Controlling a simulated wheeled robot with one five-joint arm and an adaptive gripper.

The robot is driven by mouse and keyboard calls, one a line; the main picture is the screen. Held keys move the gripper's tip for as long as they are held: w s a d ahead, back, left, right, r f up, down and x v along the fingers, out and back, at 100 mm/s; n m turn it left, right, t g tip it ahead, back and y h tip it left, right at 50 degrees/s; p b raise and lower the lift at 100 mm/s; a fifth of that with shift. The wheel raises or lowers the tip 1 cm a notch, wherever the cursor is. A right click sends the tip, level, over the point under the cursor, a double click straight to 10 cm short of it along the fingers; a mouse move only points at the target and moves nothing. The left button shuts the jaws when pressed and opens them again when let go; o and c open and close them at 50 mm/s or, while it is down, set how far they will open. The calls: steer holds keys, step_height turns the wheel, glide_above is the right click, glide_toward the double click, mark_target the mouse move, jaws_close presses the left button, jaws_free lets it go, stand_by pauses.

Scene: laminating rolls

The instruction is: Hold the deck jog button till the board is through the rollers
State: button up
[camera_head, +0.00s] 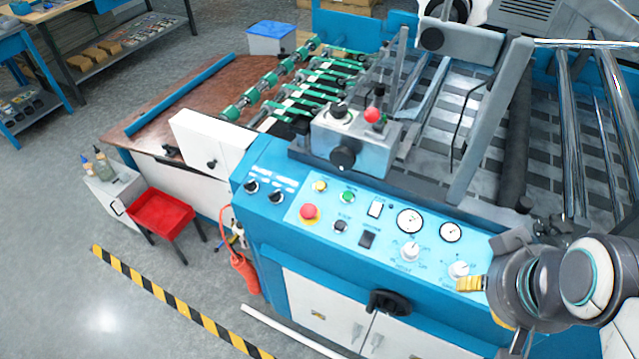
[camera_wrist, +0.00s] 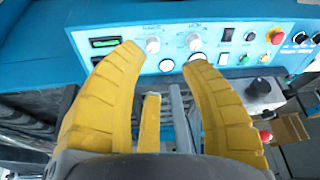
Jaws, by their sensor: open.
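My gripper (camera_head: 470,284) is at the right end of the blue machine's control panel (camera_head: 270,215), close to a white knob (camera_head: 459,269). In the wrist view my gripper (camera_wrist: 163,57) has its yellow fingers spread, with nothing held between them. The panel carries a yellow button (camera_head: 320,186), a green button (camera_head: 348,196), a black button (camera_head: 341,226) and a red mushroom button (camera_head: 309,211). I cannot read which is the deck jog button. A dark roller (camera_head: 515,130) and chrome rollers (camera_head: 575,140) stand over the deck at the right. I cannot pick out the board with certainty.
A grey box (camera_head: 360,145) with a red knob rises behind the panel. Gauges (camera_head: 410,220) and another white knob (camera_head: 410,252) lie left of my gripper. A black handle (camera_head: 388,302) sticks out below. A red tray table (camera_head: 158,214) stands left, beyond open floor.

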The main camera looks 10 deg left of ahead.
jaws_close()
stand_by(0.6)
steer(key=c, duration=0.7)
jaws_free()
